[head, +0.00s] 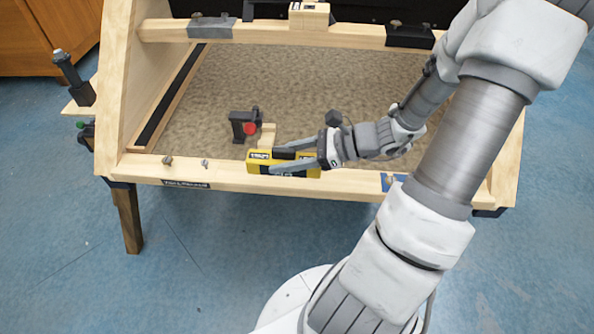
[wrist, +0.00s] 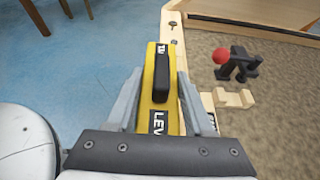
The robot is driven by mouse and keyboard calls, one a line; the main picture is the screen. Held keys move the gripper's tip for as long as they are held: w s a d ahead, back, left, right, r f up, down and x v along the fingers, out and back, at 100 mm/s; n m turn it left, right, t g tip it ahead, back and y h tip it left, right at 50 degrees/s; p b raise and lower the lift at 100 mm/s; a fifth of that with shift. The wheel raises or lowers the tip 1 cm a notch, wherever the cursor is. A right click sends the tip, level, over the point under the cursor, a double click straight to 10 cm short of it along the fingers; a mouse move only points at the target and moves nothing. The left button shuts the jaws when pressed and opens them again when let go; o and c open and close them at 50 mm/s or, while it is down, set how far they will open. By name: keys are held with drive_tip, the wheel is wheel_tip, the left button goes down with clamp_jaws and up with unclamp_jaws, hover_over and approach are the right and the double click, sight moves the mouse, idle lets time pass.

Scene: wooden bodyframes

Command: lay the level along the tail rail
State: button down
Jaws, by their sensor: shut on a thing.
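The level (head: 257,167) is a yellow block with black parts, at the front wooden rail in the head view. It also shows in the wrist view (wrist: 158,122), lying lengthwise between the fingers. My gripper (head: 271,160) is shut on the level, one finger on each long side. The tail rail (head: 350,187) is the pale front rail, with a dark label at its left part. The level lies along the rail's direction, over or on it; I cannot tell whether it touches the wood. My fingers hide part of the level.
A black clamp with a red knob (head: 249,128) stands on the carpeted panel behind the level, with a small wooden block (head: 267,135) beside it. Small knobs (head: 167,160) sit on the rail's left part. A blue patch (head: 391,181) is on the rail to the right.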

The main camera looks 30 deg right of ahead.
sight(297, 155)
drive_tip(key=d+f, duration=0.1)
drive_tip(key=w+d, duration=0.1)
drive_tip(key=d+f+b, duration=0.1)
drive_tip(key=d, duration=0.1)
drive_tip(key=shift+w+f, duration=0.2)
drive_tip(key=shift+f, duration=0.1)
drive_tip(key=shift+a+f+b, duration=0.1)
drive_tip(key=shift+f+b, duration=0.85)
drive_tip(key=shift+f, duration=1)
drive_tip(key=shift+f, duration=0.15)
drive_tip(key=shift+c, duration=1.4)
unclamp_jaws()
drive_tip(key=shift+r, duration=0.2)
drive_tip(key=p+v, duration=0.3)
drive_tip(key=v, duration=0.9)
drive_tip(key=shift+f+p, duration=0.1)
drive_tip(key=shift+p, duration=0.2)
